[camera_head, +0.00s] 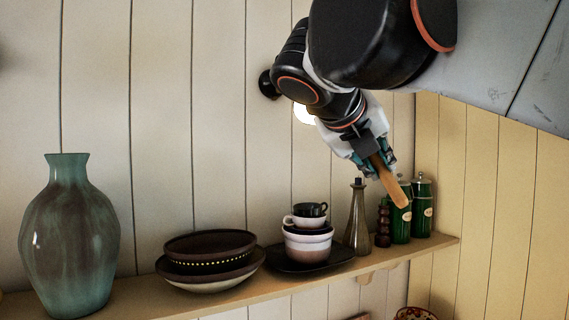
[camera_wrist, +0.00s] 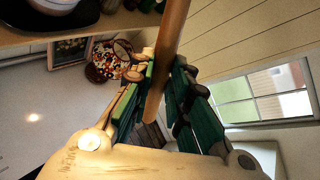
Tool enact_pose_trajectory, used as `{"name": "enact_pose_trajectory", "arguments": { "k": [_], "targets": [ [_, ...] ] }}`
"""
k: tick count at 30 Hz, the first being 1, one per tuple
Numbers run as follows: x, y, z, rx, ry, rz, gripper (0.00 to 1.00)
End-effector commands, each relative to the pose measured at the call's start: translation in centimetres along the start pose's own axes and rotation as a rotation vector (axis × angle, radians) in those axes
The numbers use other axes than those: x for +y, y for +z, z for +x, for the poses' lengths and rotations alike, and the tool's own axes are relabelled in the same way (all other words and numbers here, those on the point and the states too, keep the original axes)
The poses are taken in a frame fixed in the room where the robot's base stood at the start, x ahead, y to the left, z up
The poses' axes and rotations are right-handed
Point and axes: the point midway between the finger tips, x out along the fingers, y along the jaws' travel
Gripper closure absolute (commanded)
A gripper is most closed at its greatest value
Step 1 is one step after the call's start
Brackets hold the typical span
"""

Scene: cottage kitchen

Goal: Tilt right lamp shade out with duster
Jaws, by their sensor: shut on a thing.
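My gripper (camera_head: 374,162) is shut on the wooden handle of the duster (camera_head: 391,184), above the right end of the shelf. The handle slants down and right from the fingers in the head view. In the wrist view, the handle (camera_wrist: 168,50) passes between the green finger pads of my gripper (camera_wrist: 162,85). The duster's head cannot be made out. A wall lamp shows as a black round mount (camera_head: 267,84) and a bright white glow (camera_head: 304,113), mostly hidden behind my arm. Its shade's tilt cannot be told.
The wooden shelf (camera_head: 225,293) holds a teal vase (camera_head: 69,235), dark bowls (camera_head: 210,246), stacked cups (camera_head: 308,240), a slim bottle (camera_head: 358,225) and green canisters (camera_head: 421,208) near my gripper. The wrist view shows a patterned bowl (camera_wrist: 104,65) and a window (camera_wrist: 262,95).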

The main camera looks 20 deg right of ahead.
Motion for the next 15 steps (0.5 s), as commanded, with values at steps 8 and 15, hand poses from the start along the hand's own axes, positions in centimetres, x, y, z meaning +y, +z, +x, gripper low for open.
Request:
{"name": "enact_pose_trajectory", "arguments": {
  "k": [8,15],
  "targets": [
    [-1.4,0.9,-1.1,0.0,0.0,0.0,1.0],
    [-2.4,2.0,-1.9,-0.005,0.0,0.0,1.0]
  ]
}}
